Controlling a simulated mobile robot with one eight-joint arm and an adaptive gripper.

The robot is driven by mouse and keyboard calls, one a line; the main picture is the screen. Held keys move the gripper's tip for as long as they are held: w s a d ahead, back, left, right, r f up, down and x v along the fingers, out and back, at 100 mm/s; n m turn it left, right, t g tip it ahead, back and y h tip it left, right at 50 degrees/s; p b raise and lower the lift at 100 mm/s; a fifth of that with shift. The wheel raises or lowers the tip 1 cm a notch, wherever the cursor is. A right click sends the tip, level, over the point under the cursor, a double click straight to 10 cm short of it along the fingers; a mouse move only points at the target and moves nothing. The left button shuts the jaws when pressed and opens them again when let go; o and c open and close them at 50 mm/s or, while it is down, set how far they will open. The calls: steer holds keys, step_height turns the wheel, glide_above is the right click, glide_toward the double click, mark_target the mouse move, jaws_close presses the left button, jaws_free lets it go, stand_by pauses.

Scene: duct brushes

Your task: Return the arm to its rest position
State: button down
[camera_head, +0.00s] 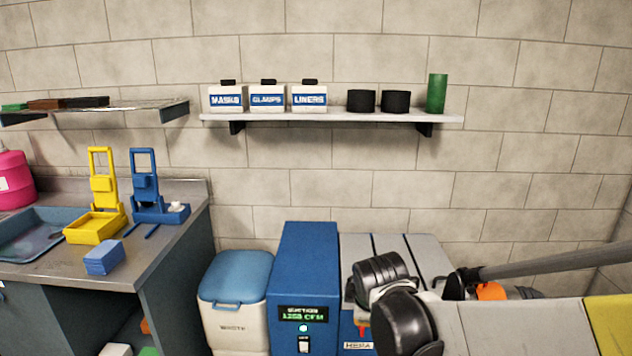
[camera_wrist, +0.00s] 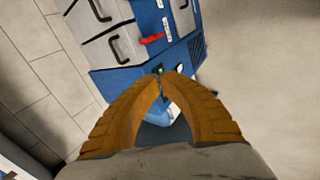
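My gripper (camera_wrist: 160,75) shows in the wrist view with two ridged yellow-orange fingers. Their tips come together at the middle of the picture, and I see no object clearly held between them. Past the tips is the blue machine (camera_wrist: 190,60) with grey panels and dark handles, seen at a tilt. In the camera_head view, my arm (camera_head: 520,325) crosses the lower right with dark joints and pale links. My gripper cannot be made out there.
The blue machine (camera_head: 305,260) stands against the wall beside a white bin with a blue lid (camera_head: 235,280). A workbench (camera_head: 165,250) at left holds yellow and blue stands. A wall shelf (camera_head: 340,116) carries boxes, black rolls and a green cylinder. Bare floor (camera_wrist: 255,90) lies right in the wrist view.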

steer(key=s+d+r+m, duration=0.2)
steer(key=s+d+m, duration=0.2)
steer(key=s+m, duration=0.4)
steer(key=s+d+r+m, duration=0.3)
steer(key=s+m, duration=0.5)
steer(key=s, duration=0.6)
steer(key=shift+d+r, duration=0.25)
steer(key=shift+d, duration=0.6)
